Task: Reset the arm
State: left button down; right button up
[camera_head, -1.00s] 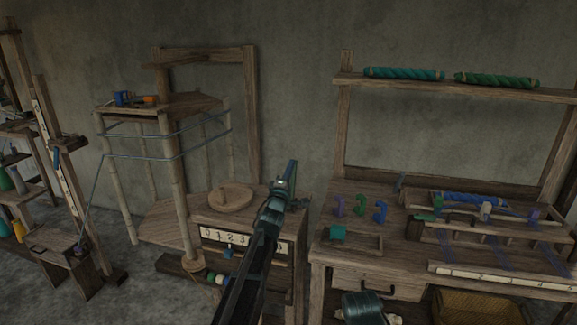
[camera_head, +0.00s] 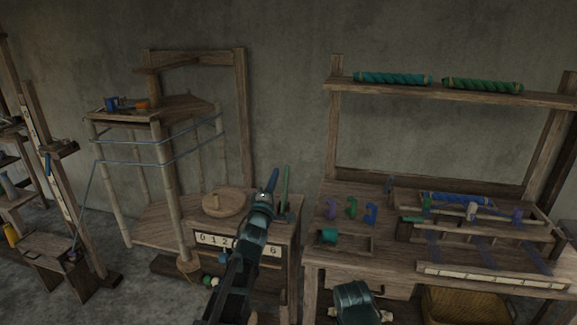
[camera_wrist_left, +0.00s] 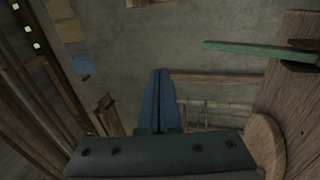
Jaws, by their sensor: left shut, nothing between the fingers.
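My left gripper (camera_head: 270,180) is raised in front of the left workbench, its blue fingers pointing up and away. In the left wrist view its fingers (camera_wrist_left: 158,98) are together with nothing between them. A green upright stick (camera_head: 285,188) stands just right of the fingertips in the head view; a green bar also shows at the upper right of the left wrist view (camera_wrist_left: 250,51). A round wooden disc (camera_head: 226,202) lies on the bench to the left of the gripper. My right gripper is not in view.
A numbered strip (camera_head: 212,240) on the bench front is partly hidden by my arm. A wooden frame with blue cords (camera_head: 160,160) stands left.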

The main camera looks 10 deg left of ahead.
pick_arm(q)
jog(key=s+d+f+m+g+y+p, duration=0.1)
jog(key=s+d+f+m+g+p, duration=0.1)
jog(key=s+d+f+m+g, duration=0.5)
jog(key=s+d+f+m+g+p, duration=0.2)
jog(key=s+f+m+g, duration=0.15)
jog(key=f, duration=0.55)
jog(key=s+d+f+m+g, duration=0.1)
jog(key=s+m+g, duration=0.2)
jog(key=s, duration=0.5)
jog(key=s+d+f+m+g+p, duration=0.1)
jog(key=s+m+g, duration=0.3)
jog(key=s, duration=0.4)
jog(key=s+d+f+m+g+y+p, duration=0.1)
jog(key=s+d+f+m+g, duration=0.2)
jog(key=s, duration=0.5)
jog(key=shift+s+d+f+m+g, duration=0.2)
jog(key=shift+s+m+g, duration=0.15)
jog(key=shift+g, duration=0.1)
